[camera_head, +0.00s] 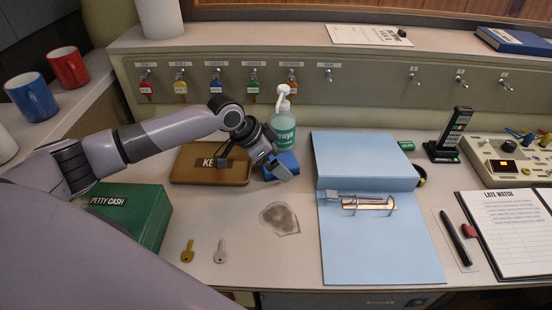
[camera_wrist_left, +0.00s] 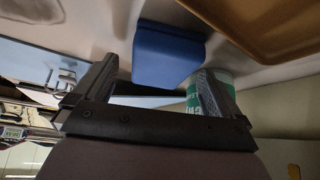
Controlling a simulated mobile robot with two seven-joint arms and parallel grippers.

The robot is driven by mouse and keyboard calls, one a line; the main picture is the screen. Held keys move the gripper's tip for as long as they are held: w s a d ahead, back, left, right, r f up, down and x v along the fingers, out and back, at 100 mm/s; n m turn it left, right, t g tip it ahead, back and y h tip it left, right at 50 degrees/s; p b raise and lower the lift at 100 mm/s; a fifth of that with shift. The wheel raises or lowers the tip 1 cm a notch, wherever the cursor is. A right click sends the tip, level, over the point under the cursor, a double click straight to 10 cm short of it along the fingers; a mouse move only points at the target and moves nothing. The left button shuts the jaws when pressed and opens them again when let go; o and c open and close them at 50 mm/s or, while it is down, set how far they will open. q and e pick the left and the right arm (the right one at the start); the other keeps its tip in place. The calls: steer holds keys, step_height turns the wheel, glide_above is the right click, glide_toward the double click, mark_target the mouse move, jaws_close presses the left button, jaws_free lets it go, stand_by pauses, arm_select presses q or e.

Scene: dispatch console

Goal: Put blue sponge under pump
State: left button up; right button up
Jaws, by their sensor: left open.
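The blue sponge (camera_head: 290,160) lies on the counter right in front of the pump bottle (camera_head: 283,128), partly hidden by my left gripper (camera_head: 275,168). The bottle is clear green with a white pump head and stands upright. My left gripper is open and sits just above and in front of the sponge. In the left wrist view, the sponge (camera_wrist_left: 168,52) shows beyond and between the open fingers (camera_wrist_left: 155,72), with nothing held. The bottle (camera_wrist_left: 222,78) shows partly behind the right finger. My right gripper is not in view.
A brown tray (camera_head: 185,178) lies left of the sponge, and a green petty cash box (camera_head: 150,220) stands at the left. A blue folder (camera_head: 375,245) lies to the right. Two keys (camera_head: 188,250) and a stained patch (camera_head: 280,218) are in front. Hooks with tags line the back panel.

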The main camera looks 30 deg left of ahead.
arm_select(q)
steer(key=v, duration=0.6)
steer(key=shift+s+a+r, duration=0.1)
steer(key=shift+r, duration=0.2)
steer(key=shift+p, duration=0.3)
